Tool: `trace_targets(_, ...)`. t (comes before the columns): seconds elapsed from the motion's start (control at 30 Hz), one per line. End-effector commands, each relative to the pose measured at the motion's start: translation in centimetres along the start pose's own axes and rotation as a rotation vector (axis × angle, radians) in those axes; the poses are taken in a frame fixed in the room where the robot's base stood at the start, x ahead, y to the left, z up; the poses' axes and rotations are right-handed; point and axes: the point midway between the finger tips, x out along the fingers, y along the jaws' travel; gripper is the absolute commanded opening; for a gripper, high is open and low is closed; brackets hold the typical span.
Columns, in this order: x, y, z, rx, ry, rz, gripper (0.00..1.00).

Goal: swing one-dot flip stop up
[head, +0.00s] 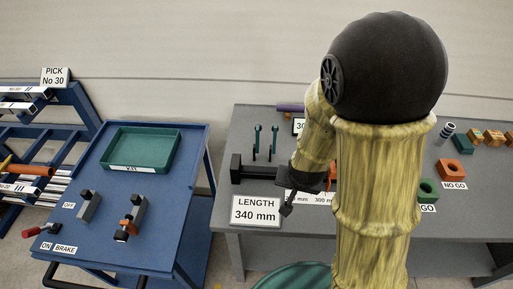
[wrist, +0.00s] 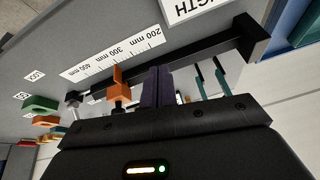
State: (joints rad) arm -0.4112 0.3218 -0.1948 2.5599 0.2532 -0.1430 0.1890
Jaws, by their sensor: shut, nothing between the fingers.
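An orange flip-stop-like piece (wrist: 118,82) stands on the dark rail, left of my fingers in the wrist view. Two thin teal levers (wrist: 209,82) stand right of my fingers; in the head view the teal levers (head: 265,141) stand upright behind the rail's left end. No dot marks are readable, so I cannot tell which is the one-dot stop. My gripper (wrist: 157,72) is shut and empty, its dark fingers together over the rail between the orange piece and the teal levers. Contact cannot be judged. In the head view my arm hides much of the rail.
The dark rail (head: 258,173) lies on the grey bench, behind a LENGTH 340 mm card (head: 256,211) and a millimetre scale (wrist: 115,55). Green and orange gauge blocks (head: 428,190) lie right of my arm. A blue table (head: 150,215) with a green tray (head: 141,150) stands left.

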Motion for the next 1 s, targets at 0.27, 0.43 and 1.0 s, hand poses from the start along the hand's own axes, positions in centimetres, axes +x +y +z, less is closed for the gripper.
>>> trace_targets(0.27, 6.8, -3.0, 0.7, 0.054, 0.247, 0.075, 0.00)
trace_targets(0.43, 8.6, -4.6, 0.4, 0.035, 0.471, 0.096, 0.00)
trace_targets(1.0, 4.8, -12.0, 0.1, -0.166, 1.118, -0.089, 0.00)
